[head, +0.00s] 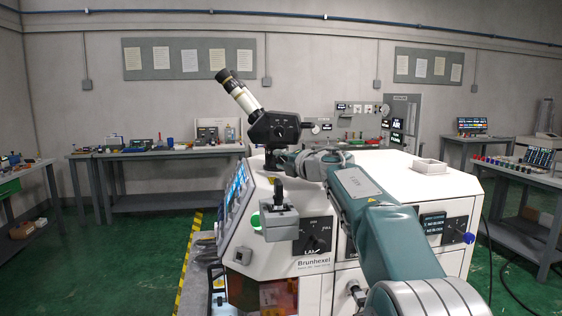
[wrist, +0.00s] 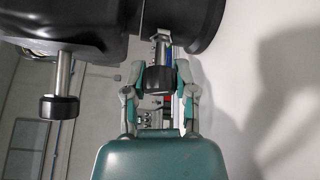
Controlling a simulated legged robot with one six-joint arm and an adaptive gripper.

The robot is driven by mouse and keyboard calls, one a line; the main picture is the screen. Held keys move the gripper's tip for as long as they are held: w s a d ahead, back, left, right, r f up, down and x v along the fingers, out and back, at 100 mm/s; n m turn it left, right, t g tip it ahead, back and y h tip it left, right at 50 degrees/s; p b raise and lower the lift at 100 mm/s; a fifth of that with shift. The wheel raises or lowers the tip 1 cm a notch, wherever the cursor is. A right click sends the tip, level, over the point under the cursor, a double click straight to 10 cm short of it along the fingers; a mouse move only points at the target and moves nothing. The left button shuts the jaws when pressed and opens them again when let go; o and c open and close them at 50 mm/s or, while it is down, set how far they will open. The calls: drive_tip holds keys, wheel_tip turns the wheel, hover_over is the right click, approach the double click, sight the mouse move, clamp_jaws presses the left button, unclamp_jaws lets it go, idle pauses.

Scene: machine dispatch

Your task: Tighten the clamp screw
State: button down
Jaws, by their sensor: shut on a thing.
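A black microscope with a pale eyepiece tube (head: 262,120) stands on top of the white machine. The clamp screw (wrist: 160,79), a black ridged knob on a short metal shaft, sticks out of the black microscope body in the wrist view. My gripper (wrist: 160,82) has one finger on each side of this knob and is shut on it. In the head view my gripper (head: 283,160) is small at the microscope's lower part, and the screw cannot be made out there. A second black knob (wrist: 59,107) on a longer metal shaft is to the left, apart from my fingers.
The white machine (head: 385,165) lies under my arm, with a small white open tray (head: 430,166) on its top right. A grey joystick box (head: 280,222) juts from its front. Benches with equipment line the walls, clear of my arm.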

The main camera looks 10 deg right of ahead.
drive_tip(key=shift+f+m, duration=0.25)
drive_tip(key=shift+m, duration=0.15)
drive_tip(key=shift+c, duration=2)
unclamp_jaws()
drive_tip(key=shift+w, duration=0.1)
drive_tip(key=shift+d+r, duration=0.1)
drive_tip(key=shift+t, duration=0.3)
drive_tip(key=shift+s+d+r, duration=0.1)
drive_tip(key=shift+s+d, duration=0.05)
drive_tip(key=shift+s, duration=0.25)
drive_tip(key=v, duration=1.1)
drive_tip(key=shift+d, duration=0.1)
